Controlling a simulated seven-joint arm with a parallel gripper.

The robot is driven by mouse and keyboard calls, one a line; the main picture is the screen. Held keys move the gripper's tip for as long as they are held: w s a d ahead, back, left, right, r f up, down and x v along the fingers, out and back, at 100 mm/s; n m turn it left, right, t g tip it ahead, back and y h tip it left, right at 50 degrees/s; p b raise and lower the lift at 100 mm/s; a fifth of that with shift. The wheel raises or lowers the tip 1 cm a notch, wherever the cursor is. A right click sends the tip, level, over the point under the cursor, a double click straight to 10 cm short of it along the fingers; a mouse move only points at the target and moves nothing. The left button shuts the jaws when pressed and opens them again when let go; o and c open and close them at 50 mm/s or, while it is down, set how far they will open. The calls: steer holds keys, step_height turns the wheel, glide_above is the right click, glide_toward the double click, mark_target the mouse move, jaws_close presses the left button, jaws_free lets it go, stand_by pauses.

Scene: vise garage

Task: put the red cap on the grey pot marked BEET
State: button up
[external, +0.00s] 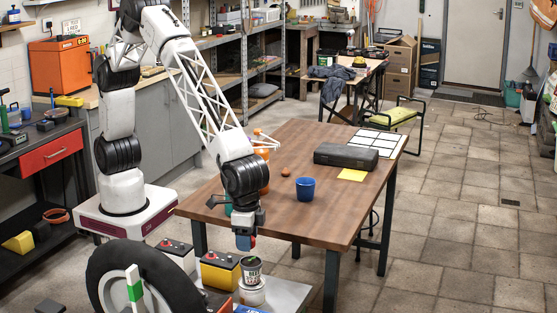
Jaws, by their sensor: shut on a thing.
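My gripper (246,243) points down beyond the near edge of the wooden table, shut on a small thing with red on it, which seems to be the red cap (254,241). The jaws hide most of it. Just below is a small dark pot (251,269) with a pale and green label, too small to read for sure; it seems to be the pot for the cap. The pot stands upright on or just in front of a white tub (252,292). I cannot tell whether the held thing touches the pot's rim.
A yellow-and-black battery (220,271), a red-topped battery (175,252) and a big black tyre (135,287) crowd the left. The grey bench top (290,293) is clear at right. The wooden table (310,222) holds a blue cup (305,189) and black case (346,157).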

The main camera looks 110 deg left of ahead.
mark_target(253, 262)
steer(key=shift+w+d+f, duration=0.1)
steer(key=shift+w+d, duration=0.15)
steer(key=shift+w, duration=0.25)
steer(key=shift+w+d, duration=0.25)
steer(key=shift+w, duration=0.25)
steer(key=shift+f, duration=0.1)
steer(key=shift+f, duration=1.65)
steer(key=shift+f, duration=0.15)
steer(key=o, duration=0.9)
step_height(253, 262, up, 12)
steer(key=shift+r, duration=0.15)
